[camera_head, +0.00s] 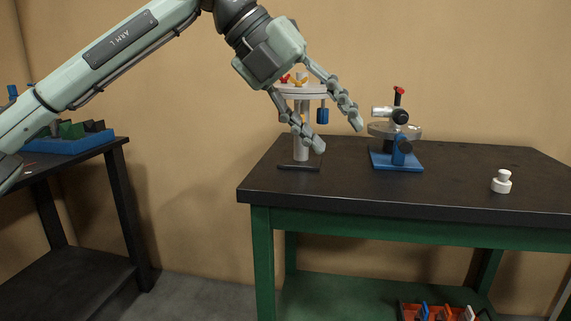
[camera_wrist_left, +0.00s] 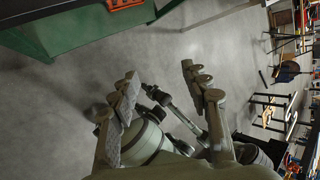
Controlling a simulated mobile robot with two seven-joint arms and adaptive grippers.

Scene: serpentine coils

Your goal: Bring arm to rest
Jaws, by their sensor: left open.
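My left arm (camera_head: 110,60) comes in from the upper left of the head view. My left gripper (camera_head: 338,137) hangs at its end with its two fingers spread, open and empty. In the picture it overlaps the left part of the green-legged table, in front of a white stand. In the left wrist view the two fingers of the left gripper (camera_wrist_left: 157,80) stand apart, with grey floor and parts of my own body behind them. My right gripper is not in the head view.
The dark-topped table (camera_head: 330,190) carries a white stand (camera_head: 302,150), a blue-based device (camera_head: 396,160) and a white knobbed piece (camera_head: 502,183). An orange bin (camera_head: 408,312) sits below. A dark side table (camera_head: 75,160) with a blue tray (camera_head: 70,145) stands left. Open floor (camera_head: 190,296) lies between.

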